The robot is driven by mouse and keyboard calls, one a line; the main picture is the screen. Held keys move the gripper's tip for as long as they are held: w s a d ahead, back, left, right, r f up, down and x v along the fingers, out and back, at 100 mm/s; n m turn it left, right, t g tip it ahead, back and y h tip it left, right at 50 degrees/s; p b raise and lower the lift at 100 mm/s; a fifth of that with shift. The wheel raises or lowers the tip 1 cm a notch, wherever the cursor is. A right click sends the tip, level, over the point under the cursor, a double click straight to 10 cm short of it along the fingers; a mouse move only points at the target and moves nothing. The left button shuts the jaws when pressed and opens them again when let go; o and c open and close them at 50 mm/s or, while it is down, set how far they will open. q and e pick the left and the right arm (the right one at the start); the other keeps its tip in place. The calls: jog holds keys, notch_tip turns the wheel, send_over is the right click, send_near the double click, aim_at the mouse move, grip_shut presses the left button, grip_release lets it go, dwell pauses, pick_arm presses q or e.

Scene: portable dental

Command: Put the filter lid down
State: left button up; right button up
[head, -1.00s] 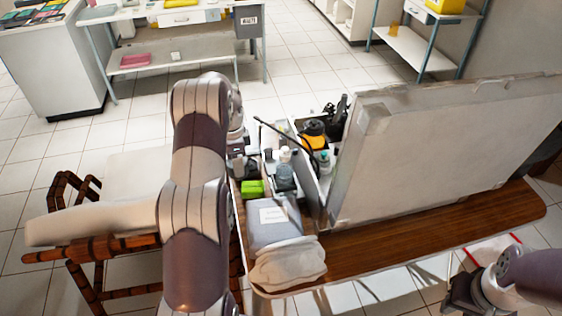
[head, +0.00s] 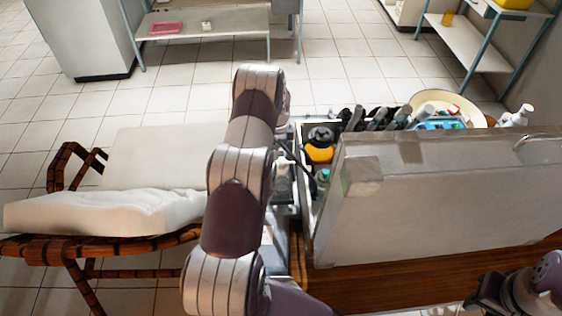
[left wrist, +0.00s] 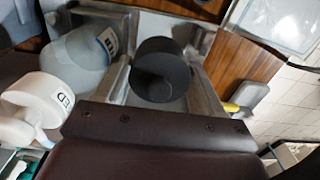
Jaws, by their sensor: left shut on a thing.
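In the left wrist view a black round cup-like piece, which looks like the filter lid (left wrist: 162,72), sits between the two metal fingers of my left gripper (left wrist: 160,82). The gripper is shut on it. In the head view my left arm comes down over the left edge of the open case and hides this gripper and the lid. My right gripper (head: 488,292) is at the bottom right, by the table's front edge; its fingers are dark and too unclear to judge.
An open case (head: 440,215) stands on the wooden table (head: 385,288), its raised panel blocking the right. Bottles and an orange-and-black jar (head: 319,146) fill it. Near the left gripper are a white labelled container (left wrist: 38,100) and a grey-blue bottle (left wrist: 78,58). A cushioned chair (head: 120,205) stands left.

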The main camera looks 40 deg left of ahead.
pick_arm(q)
jog(key=f, duration=0.3)
jog(key=w+f, duration=0.1)
jog(key=f, duration=0.1)
jog(key=shift+d+p, duration=0.1)
jog(key=shift+p, duration=0.3)
jog(key=shift+s+f, duration=0.1)
jog(key=shift+f, duration=0.3)
jog(key=shift+s+r, duration=0.1)
jog(key=shift+s, duration=0.1)
jog(key=shift+w+f, duration=0.1)
jog(key=shift+f, duration=0.15)
jog(key=o, duration=0.7)
jog(key=shift+o, duration=0.2)
jog(key=shift+r, duration=0.1)
pick_arm(e)
jog(key=shift+w+r, duration=0.2)
jog(key=shift+w, duration=0.15)
jog(key=shift+r, duration=0.1)
pick_arm(q)
jog(key=shift+r, duration=0.25)
notch_tip(320, 180, up, 12)
jog(key=shift+f+b, duration=0.1)
jog(key=shift+b, duration=0.75)
pick_arm(e)
jog(key=shift+f, duration=0.8)
